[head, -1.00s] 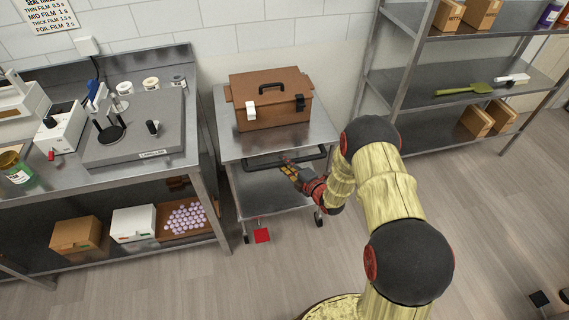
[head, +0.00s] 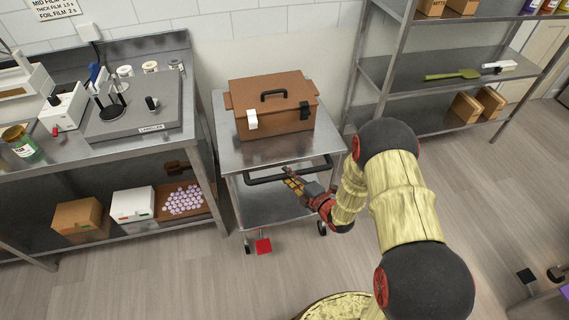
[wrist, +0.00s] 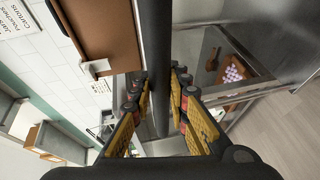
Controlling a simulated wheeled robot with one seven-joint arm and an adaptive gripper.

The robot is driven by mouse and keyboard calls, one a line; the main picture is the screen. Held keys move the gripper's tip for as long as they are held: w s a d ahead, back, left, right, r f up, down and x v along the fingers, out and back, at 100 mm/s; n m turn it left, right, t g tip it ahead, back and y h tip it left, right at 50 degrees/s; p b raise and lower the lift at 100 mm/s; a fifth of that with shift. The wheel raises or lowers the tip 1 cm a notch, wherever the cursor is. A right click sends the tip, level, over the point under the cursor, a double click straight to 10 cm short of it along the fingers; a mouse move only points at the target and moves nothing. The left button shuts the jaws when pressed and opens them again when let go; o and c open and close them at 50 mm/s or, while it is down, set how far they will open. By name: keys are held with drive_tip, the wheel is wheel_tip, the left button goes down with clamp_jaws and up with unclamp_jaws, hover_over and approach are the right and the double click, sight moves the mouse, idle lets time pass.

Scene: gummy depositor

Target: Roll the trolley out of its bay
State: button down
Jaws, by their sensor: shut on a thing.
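The trolley (head: 235,152) is a steel two-shelf cart standing between the left bench and the right shelving. Its black push handle (head: 256,180) runs across the near side. A brown case (head: 275,122) with a black handle and two latches rests on its top. A red pedal (head: 263,246) shows low at its front, beside the casters. My gripper (head: 289,178) is at the handle's middle. In the wrist view my gripper (wrist: 162,92) has its yellow-padded fingers on both sides of the dark handle bar (wrist: 160,50), shut on it.
The steel bench (head: 150,143) stands close on the left, with a sealing machine on top and boxes (head: 132,203) below. The shelving (head: 420,72) stands to the right. The floor (head: 170,285) in front of the trolley is clear apart from my own body.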

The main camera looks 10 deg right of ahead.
drive_tip(key=s, duration=1.3)
drive_tip(key=shift+s, duration=0.3)
drive_tip(key=shift+f, duration=0.1)
drive_tip(key=c, duration=1.7)
unclamp_jaws()
drive_tip(key=shift+w, duration=0.1)
drive_tip(key=v, duration=0.7)
drive_tip(key=shift+s+d, duration=0.1)
drive_tip(key=shift+s, duration=0.1)
